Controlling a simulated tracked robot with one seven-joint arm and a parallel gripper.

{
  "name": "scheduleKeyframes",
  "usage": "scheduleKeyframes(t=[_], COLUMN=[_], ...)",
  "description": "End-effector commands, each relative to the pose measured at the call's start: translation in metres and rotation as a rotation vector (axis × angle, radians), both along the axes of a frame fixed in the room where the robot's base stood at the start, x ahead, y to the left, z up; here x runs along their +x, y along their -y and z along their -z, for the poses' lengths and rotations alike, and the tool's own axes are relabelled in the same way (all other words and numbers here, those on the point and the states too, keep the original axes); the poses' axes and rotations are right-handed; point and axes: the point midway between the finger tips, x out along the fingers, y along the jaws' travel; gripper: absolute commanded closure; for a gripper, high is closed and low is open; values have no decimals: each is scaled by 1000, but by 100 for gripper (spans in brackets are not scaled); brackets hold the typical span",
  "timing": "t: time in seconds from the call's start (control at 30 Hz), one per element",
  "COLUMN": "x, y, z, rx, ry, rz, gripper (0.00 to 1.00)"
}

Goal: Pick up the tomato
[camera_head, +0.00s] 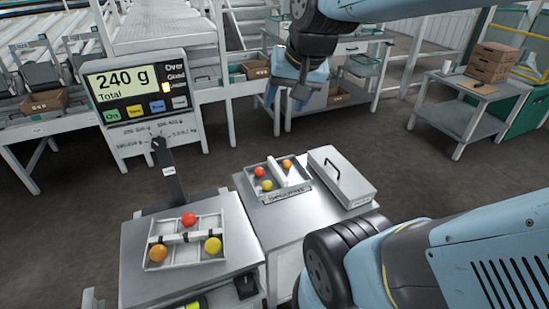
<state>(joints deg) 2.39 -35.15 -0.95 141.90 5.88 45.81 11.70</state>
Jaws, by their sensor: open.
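Two trays hold small round tomatoes. The near left tray (222,222), on a metal scale platform, has a red tomato (189,218), an orange tomato (158,252) and a yellow tomato (213,244) in separate compartments. The second tray (303,185), farther back on the right-hand table, has a red tomato (260,172), an orange tomato (287,163) and a yellow tomato (267,185). My gripper (284,98) is open and empty, pointing down. It is at the top centre of the picture, apart from both trays and above them in the picture.
A grey lid with a black handle (343,178) lies right of the second tray. A scale display (138,92) reading "240 g Total" stands behind the left tray. Conveyor lines (160,25) and a side table with cardboard boxes (492,62) are behind.

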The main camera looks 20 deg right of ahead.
Motion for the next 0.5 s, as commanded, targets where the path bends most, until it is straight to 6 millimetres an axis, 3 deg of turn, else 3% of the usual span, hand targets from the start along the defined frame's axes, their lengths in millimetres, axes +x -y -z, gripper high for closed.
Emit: scheduleKeyframes(t=[0.27,0.5], x=[78,138], y=[2,18], z=[35,77], rx=[313,564], ry=[-52,-94], rz=[472,914], gripper=[42,42])
